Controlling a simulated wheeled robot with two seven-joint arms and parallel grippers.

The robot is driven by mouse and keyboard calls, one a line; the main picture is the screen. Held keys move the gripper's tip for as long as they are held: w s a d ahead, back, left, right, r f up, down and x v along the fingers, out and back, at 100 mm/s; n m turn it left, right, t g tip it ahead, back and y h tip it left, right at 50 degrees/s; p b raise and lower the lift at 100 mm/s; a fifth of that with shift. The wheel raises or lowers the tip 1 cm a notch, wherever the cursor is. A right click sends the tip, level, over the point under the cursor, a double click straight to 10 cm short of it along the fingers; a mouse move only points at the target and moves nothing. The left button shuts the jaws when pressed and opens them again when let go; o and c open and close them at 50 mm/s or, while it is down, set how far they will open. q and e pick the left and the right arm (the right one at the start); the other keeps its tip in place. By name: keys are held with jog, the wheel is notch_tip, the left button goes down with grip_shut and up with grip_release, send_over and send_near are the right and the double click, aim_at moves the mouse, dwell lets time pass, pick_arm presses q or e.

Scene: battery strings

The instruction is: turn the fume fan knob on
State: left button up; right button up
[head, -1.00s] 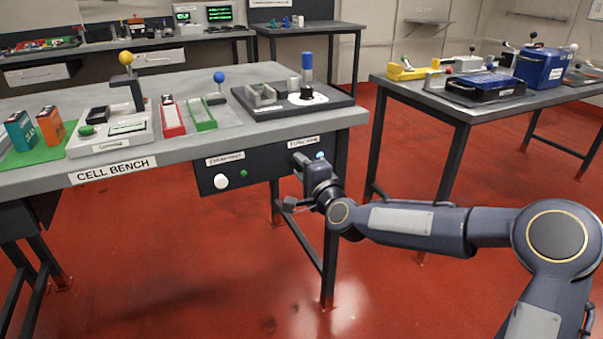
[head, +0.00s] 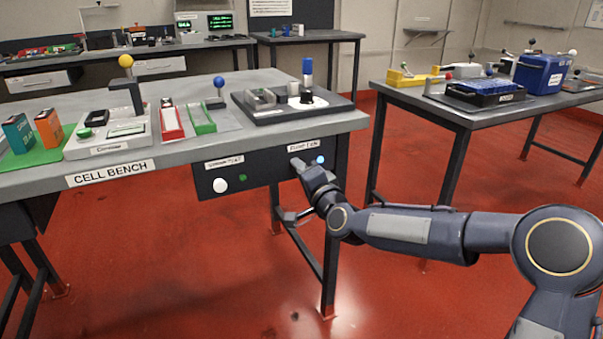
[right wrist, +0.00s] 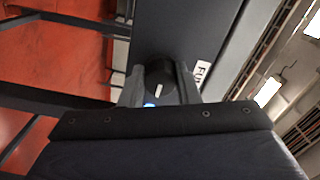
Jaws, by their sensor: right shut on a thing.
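The fume fan knob (right wrist: 158,82) is a round black knob with a white pointer mark, seen in the right wrist view. My right gripper (right wrist: 160,88) is shut on it, one finger on each side. In the head view the right gripper (head: 299,165) is at the dark front panel under the fume fan label (head: 304,148), and it hides the knob there. A small blue light (head: 320,160) glows beside the gripper; it also shows in the right wrist view (right wrist: 150,105). My left gripper is not in view.
The same panel carries a white round button (head: 219,185) and a small green light (head: 243,178) at left. The cell bench (head: 250,137) stands above, with cells and fixtures on it. A second table (head: 455,110) stands at right. Red floor is clear between them.

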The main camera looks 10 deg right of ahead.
jog(key=o, duration=1)
jog(key=shift+c, duration=0.2)
jog(key=shift+s, duration=0.1)
jog(key=v, duration=0.7)
jog(key=shift+s+p, duration=0.3)
jog(key=shift+p, duration=0.05)
jog(key=shift+d, duration=0.1)
